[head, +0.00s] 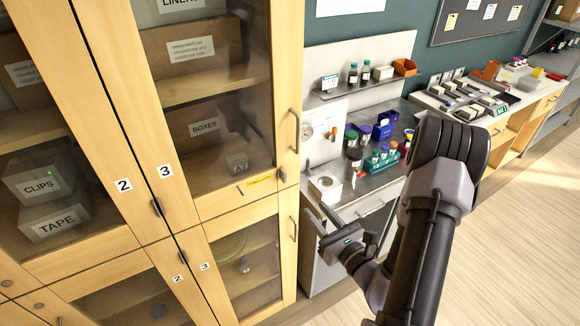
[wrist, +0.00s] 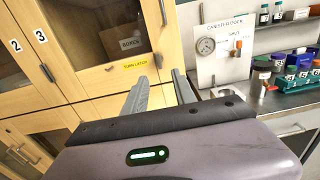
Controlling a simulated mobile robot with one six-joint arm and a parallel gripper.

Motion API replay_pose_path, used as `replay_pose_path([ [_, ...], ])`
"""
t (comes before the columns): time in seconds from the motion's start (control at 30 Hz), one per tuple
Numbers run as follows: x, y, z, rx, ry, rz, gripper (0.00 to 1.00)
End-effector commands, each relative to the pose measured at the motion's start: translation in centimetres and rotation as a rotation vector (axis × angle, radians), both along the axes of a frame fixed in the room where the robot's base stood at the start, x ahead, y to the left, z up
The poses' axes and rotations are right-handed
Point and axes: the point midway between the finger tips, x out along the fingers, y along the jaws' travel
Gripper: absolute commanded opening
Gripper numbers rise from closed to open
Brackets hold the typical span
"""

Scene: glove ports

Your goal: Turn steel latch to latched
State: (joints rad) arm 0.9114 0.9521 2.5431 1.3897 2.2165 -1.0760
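A small steel latch (head: 283,175) sits on the pale wood frame of cabinet door 3, just right of a yellow label. In the wrist view the latch (wrist: 158,60) shows beyond my fingers, right of the label reading "TURN LATCH" (wrist: 136,64). Its exact angle is too small to read. My gripper (head: 322,210) is in front of the cabinet's right edge, below and right of the latch and apart from it. In the wrist view my gripper's two fingers (wrist: 160,84) stand apart with nothing between them.
Door 3 has a vertical bar handle (head: 295,130) above the latch; the lower door has another (head: 293,229). Right of the cabinet, a steel bench (head: 375,190) holds a gauge panel (head: 318,132), bottles and a teal rack (head: 382,160). Open floor lies at the right.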

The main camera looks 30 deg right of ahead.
Motion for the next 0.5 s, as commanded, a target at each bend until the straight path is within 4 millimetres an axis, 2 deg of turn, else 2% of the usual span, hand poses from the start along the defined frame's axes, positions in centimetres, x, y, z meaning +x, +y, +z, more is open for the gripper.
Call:
replay_pose_path([
  [0.07,1.8,0.3,-0.7,-0.008,-0.008,0.009,0.33],
  [0.27,4.3,0.5,-1.3,-0.01,-0.01,0.011,0.33],
  [0.5,11.2,0.8,0.2,-0.001,-0.006,0.013,0.33],
])
